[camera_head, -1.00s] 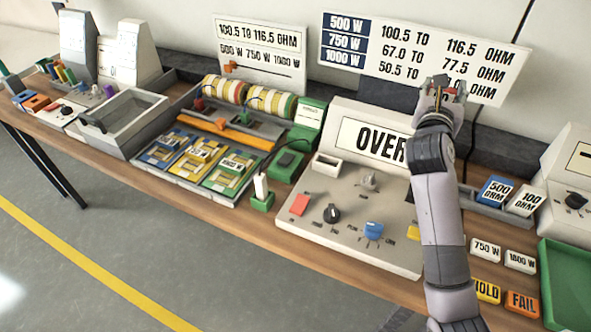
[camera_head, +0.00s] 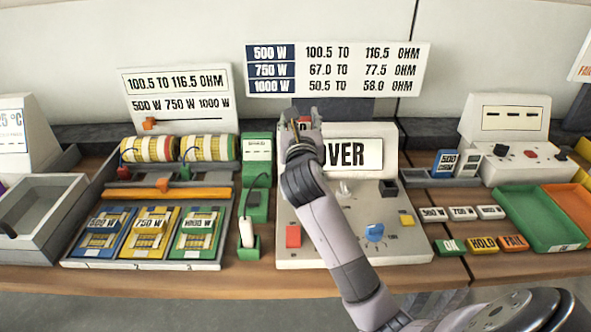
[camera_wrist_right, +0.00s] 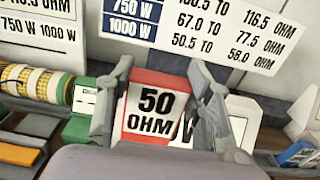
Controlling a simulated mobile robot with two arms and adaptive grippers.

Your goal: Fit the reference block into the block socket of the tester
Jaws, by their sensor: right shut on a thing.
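My right gripper (camera_head: 303,124) is shut on a red block with a white "50 OHM" label. The block (camera_wrist_right: 150,108) shows clearly between the two fingers in the right wrist view; in the head view only a bit of red shows. The gripper is raised in front of the left part of the tester's "OVER" display (camera_head: 352,154). The tester (camera_head: 408,246) is a grey sloped box. A dark square fitting (camera_head: 388,188) shows at its upper right; I cannot tell if it is the block socket. My arm hides the panel's upper left. My left gripper is not in view.
A blue "500 OHM" block (camera_head: 445,161) and a white "100 OHM" block (camera_head: 468,164) stand right of the tester. A white probe (camera_head: 246,231) stands close to its left. The tester's panel carries a red button (camera_head: 293,236) and a blue knob (camera_head: 374,232).

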